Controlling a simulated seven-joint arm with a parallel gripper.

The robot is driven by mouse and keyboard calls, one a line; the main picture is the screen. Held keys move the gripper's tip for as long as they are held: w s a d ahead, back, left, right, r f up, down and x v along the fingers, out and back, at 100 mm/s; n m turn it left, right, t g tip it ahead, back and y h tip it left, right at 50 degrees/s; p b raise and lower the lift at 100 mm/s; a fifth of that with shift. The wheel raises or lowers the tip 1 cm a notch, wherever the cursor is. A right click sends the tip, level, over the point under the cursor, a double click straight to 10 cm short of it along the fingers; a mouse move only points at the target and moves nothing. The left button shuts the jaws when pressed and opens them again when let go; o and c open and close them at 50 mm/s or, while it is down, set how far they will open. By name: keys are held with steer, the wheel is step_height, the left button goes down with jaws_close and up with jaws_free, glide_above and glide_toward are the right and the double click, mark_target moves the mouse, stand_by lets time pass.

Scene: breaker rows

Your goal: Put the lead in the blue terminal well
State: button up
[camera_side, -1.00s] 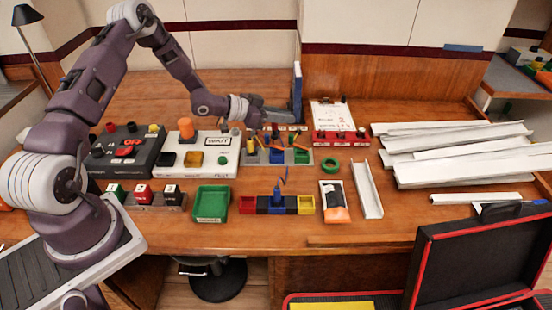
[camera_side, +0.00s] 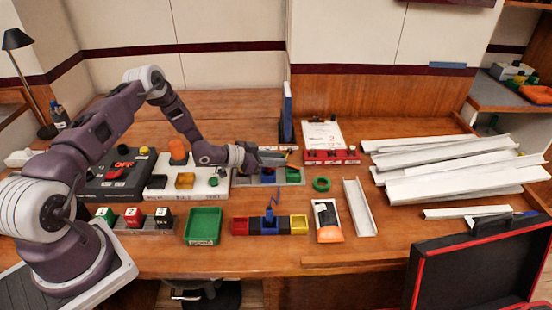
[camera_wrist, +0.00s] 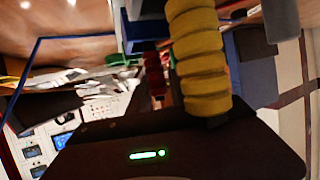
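My gripper (camera_side: 284,158) reaches right, low over the back rack (camera_side: 292,176) in the side view, and hides much of it. Its finger gap is too small to judge there. In the wrist view a yellow ribbed grip (camera_wrist: 200,55) stands close in front of my gripper; I cannot tell whether it is held. A red ribbed grip (camera_wrist: 153,75) is farther off. The front row has a red well (camera_side: 240,226), a blue well (camera_side: 269,226) and a yellow well (camera_side: 299,224). A thin blue piece (camera_side: 269,203) rises at the blue well. The back rack also shows a green well (camera_side: 292,176).
A white button board (camera_side: 200,184) and a dark switch box (camera_side: 103,183) stand left. A green tray (camera_side: 203,226) is left of the front row. A green ring (camera_side: 321,184), a pouch (camera_side: 327,220) and white channels (camera_side: 450,165) lie right. Bare table lies between the rows.

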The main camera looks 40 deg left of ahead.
steer(key=shift+o, duration=0.9)
steer(key=shift+r, duration=0.25)
steer(key=v, duration=1.2)
steer(key=s+d+r+n+g+y, duration=0.15)
steer(key=r+y, duration=0.25)
steer(key=r, duration=0.6)
steer(key=s+r+m+g+y, duration=0.1)
steer(key=s+r+g+y, duration=0.15)
steer(key=r, duration=0.85)
steer(key=s+d+r+n+g, duration=0.1)
steer(key=s+d, duration=0.3)
steer(key=s, duration=0.5)
steer(key=s+d+r+n+g+h, duration=0.1)
steer(key=s+d+r, duration=0.2)
steer(key=s, duration=0.6)
steer(key=s+d+r+n+g, duration=0.1)
steer(key=s+d+r+n, duration=0.1)
steer(key=s+d, duration=0.5)
steer(key=s, duration=0.2)
steer(key=shift+s+r, duration=0.3)
